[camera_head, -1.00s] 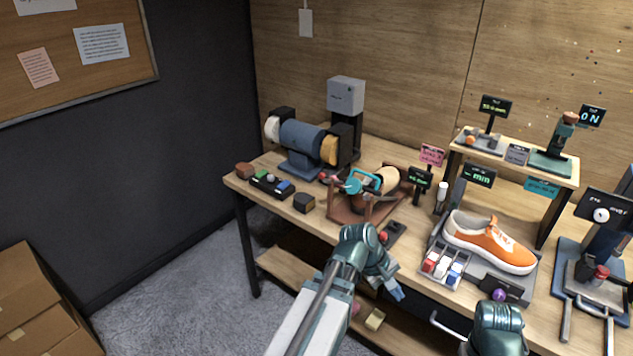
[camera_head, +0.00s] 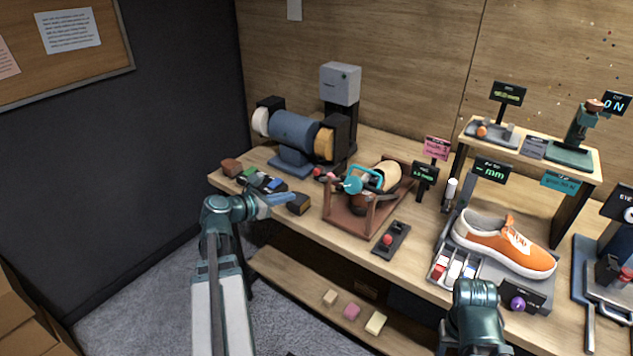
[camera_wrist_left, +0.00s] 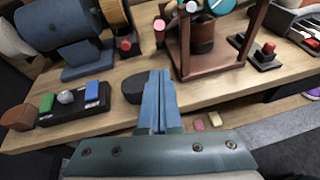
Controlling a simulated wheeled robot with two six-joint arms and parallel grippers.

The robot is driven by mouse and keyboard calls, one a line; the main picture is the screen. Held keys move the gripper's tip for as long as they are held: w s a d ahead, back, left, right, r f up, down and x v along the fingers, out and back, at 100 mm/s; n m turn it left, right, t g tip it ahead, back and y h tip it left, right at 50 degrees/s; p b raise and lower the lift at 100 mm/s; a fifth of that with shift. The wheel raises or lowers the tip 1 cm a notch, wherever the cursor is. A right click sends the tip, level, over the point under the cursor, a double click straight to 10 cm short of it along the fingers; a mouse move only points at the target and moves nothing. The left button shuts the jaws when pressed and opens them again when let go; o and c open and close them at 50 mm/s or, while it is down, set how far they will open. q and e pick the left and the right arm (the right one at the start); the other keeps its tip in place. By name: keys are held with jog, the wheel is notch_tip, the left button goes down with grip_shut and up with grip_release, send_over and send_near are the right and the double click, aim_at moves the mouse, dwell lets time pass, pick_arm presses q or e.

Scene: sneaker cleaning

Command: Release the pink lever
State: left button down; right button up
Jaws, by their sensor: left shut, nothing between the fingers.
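A small pink-tipped upright piece (camera_wrist_left: 159,26), which looks like the pink lever, stands at the left side of the brown wooden stand in the left wrist view. The brown stand (camera_head: 345,222) holds a shoe-shaped form (camera_head: 382,176) with a teal clamp (camera_head: 352,185) on it. My left gripper (camera_head: 290,198) is at the table's front edge, left of the stand and apart from it. Its blue fingers (camera_wrist_left: 158,75) are shut and empty, pointing toward the bench in the wrist view. My right arm shows at the bottom right; its fingers are not visible.
A dark block (camera_head: 299,204) lies beside the left fingertips. A tray of coloured buttons (camera_head: 265,183) and a blue grinder (camera_head: 296,130) stand behind. A red-button box (camera_head: 391,240) is right of the stand. An orange sneaker (camera_head: 503,242) rests farther right.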

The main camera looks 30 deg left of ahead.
dwell(0.3)
pick_arm(q)
jog(key=b+x, duration=0.3)
jog(key=x, duration=0.7)
jog(key=shift+w+f+b, duration=0.2)
jog(key=shift+b, duration=0.15)
jog(key=shift+w+d+r+p, duration=0.3)
jog(key=shift+w+r+p, duration=0.25)
jog(key=shift+w, duration=0.2)
jog(key=shift+w+d+r+p, duration=0.25)
jog(key=shift+w+r+p, duration=0.25)
jog(key=shift+w, duration=0.3)
